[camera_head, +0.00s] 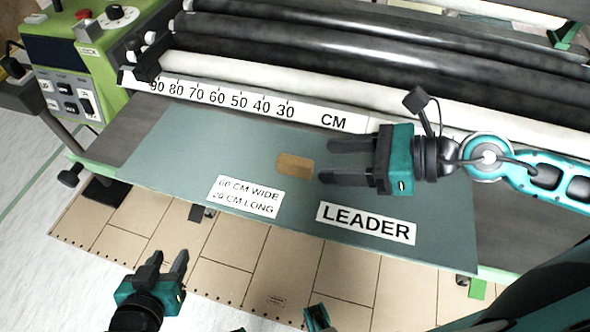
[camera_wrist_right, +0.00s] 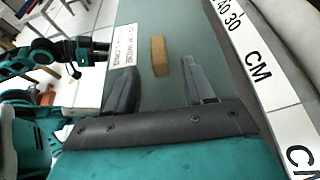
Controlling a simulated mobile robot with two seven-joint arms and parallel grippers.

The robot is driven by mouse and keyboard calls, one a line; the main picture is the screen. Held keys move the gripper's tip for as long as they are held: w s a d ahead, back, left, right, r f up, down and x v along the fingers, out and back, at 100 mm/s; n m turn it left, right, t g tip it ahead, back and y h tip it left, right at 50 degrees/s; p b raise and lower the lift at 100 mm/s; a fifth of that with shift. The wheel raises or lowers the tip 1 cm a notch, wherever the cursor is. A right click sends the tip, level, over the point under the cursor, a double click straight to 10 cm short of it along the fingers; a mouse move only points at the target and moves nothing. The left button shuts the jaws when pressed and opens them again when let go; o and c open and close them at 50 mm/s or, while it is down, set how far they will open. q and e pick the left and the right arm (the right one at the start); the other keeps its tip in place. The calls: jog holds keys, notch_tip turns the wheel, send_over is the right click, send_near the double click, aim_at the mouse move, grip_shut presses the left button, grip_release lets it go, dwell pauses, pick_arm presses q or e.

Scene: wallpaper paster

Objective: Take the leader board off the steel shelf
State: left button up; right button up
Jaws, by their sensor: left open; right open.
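The leader board (camera_head: 200,150) is a flat grey-green sheet with a "LEADER" label, a size label and a small tan block (camera_head: 295,165) on it. It lies on the dark steel shelf (camera_head: 118,135) in front of the rollers. My right gripper (camera_head: 330,162) is open above the board, its fingers pointing left toward the tan block. In the right wrist view the tan block (camera_wrist_right: 159,56) shows ahead, between and beyond the open fingers (camera_wrist_right: 165,90). My left gripper (camera_head: 168,262) is open and empty, below the board's front edge in the picture, apart from it.
A white ruler strip (camera_head: 225,96) marked in CM runs behind the board. Black and white rollers (camera_head: 350,60) lie beyond it. A green control box (camera_head: 75,65) stands at the upper left. Tan panels (camera_head: 120,232) lie below the shelf's front edge.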

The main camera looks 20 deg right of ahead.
aim_at(302, 162)
jog(key=shift+p+x, duration=0.45)
jog(key=shift+x, duration=3.5)
jog(key=shift+s, duration=0.15)
jog(key=shift+r, duration=0.1)
grip_shut()
